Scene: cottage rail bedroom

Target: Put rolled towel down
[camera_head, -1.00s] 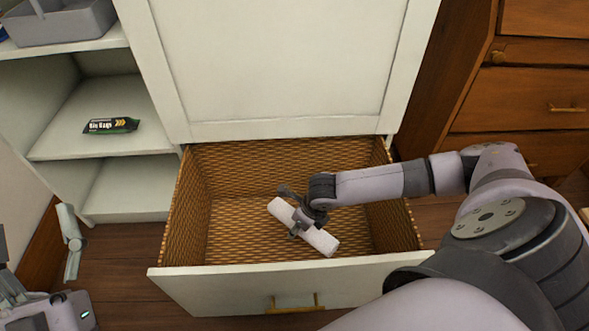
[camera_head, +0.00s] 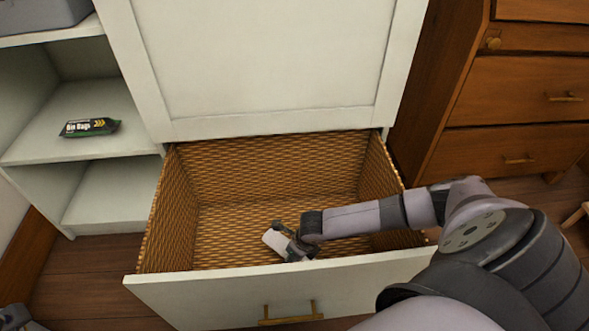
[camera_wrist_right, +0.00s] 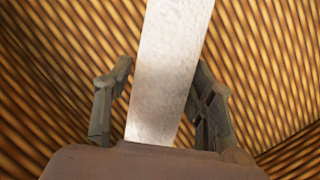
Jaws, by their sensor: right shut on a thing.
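The rolled towel (camera_head: 274,239) is white and shows in the head view inside the open drawer, near its front wall. My right gripper (camera_head: 293,245) is shut on it, and the front wall hides part of the towel. In the right wrist view the towel (camera_wrist_right: 168,70) runs between the two fingers of the right gripper (camera_wrist_right: 160,95), with the woven drawer lining behind it. I cannot tell whether the towel touches the drawer floor. The open drawer (camera_head: 282,288) has a white front, a brass handle and a woven wicker inside. My left gripper does not show clearly; only a bit of my left arm is at the lower left corner.
A white shelf unit (camera_head: 40,150) stands at the left with a dark packet of bin bags (camera_head: 90,127) and a grey bin (camera_head: 40,14). A wooden chest of drawers (camera_head: 515,100) stands at the right. The left and back of the drawer floor are empty.

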